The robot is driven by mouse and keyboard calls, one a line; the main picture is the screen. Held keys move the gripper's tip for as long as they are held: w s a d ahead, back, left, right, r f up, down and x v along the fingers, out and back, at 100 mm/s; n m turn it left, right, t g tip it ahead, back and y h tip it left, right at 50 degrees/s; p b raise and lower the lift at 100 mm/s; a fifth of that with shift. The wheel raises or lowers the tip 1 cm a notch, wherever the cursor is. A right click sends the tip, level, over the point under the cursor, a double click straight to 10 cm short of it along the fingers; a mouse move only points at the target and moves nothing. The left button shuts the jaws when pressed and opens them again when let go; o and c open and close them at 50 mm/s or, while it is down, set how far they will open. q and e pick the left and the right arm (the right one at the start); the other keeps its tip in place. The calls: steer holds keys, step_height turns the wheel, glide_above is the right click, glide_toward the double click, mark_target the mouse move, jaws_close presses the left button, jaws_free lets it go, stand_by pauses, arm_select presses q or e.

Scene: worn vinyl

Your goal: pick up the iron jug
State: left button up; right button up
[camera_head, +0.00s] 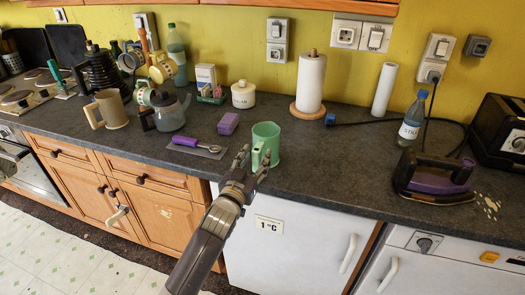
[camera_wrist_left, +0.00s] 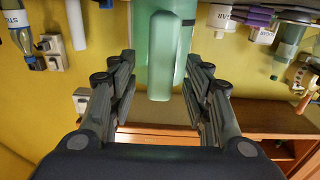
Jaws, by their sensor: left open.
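The jug, pale green (camera_head: 267,137), stands upright near the front edge of the dark counter; I cannot tell its material by sight. Its handle is on the side facing my left gripper (camera_head: 254,160). The gripper reaches up from the bottom of the head view, just in front of the jug, with its fingers apart. In the left wrist view, which looks upside down, the jug's handle (camera_wrist_left: 161,57) lies between the open fingers (camera_wrist_left: 160,85), with a visible gap on both sides. Part of the jug's body is hidden behind the handle. My right gripper is not in view.
A ladle with a purple handle (camera_head: 185,142) and a purple box (camera_head: 228,124) lie left of the jug. A grey teapot (camera_head: 170,112) and tan jug (camera_head: 111,108) stand farther left. A paper-towel roll (camera_head: 310,82) stands behind right. Counter between jug and clothes iron (camera_head: 434,178) is mostly clear.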

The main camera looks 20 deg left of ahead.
mark_target(261, 138)
arm_select(q)
steer(key=shift+w+d, duration=0.1)
steer(key=shift+w, duration=1.2)
jaws_close()
steer(key=shift+r, duration=0.1)
steer(key=shift+r, duration=0.65)
steer(key=shift+s+r+b, duration=0.15)
steer(key=shift+r, duration=0.35)
steer(key=shift+s+r+b, duration=0.15)
steer(key=shift+r, duration=0.35)
steer(key=s+a+b, duration=0.1)
steer(key=s+a, duration=0.1)
steer(key=s, duration=0.5)
steer(key=s+a+r+b, duration=0.1)
steer(key=s+a, duration=0.2)
steer(key=s, duration=0.4)
steer(key=shift+s+r, duration=0.25)
steer(key=shift+s, duration=0.1)
